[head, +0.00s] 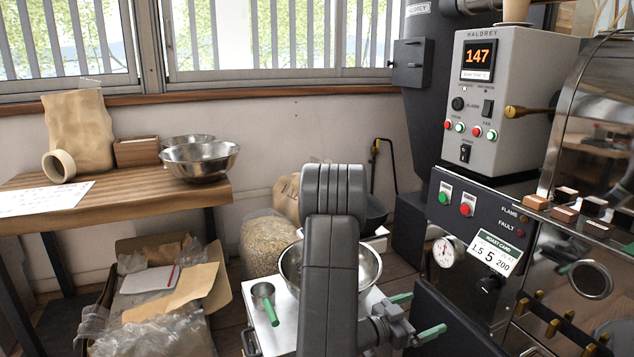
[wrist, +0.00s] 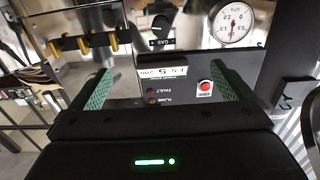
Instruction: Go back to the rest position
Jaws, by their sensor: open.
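My gripper (head: 416,315) is in the lower middle of the head view, in front of the roaster's lower front. Its two green fingers stand apart with nothing between them. In the wrist view my gripper (wrist: 165,92) is also open and empty, its fingers at left and right. The roaster's dark panel with a red button, a batch card and a dial gauge shows beyond the fingers. My arm stands upright in the middle of the head view and hides part of a steel bowl (head: 291,268) on a white-topped stand.
The roaster's control box (head: 490,100) reads 147. A gauge (head: 448,252) and a card (head: 496,254) are on its front. A green-handled scoop (head: 266,300) lies left of the bowl. A wooden table (head: 120,200) with steel bowls (head: 199,160) and a box of packaging (head: 160,300) stand left.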

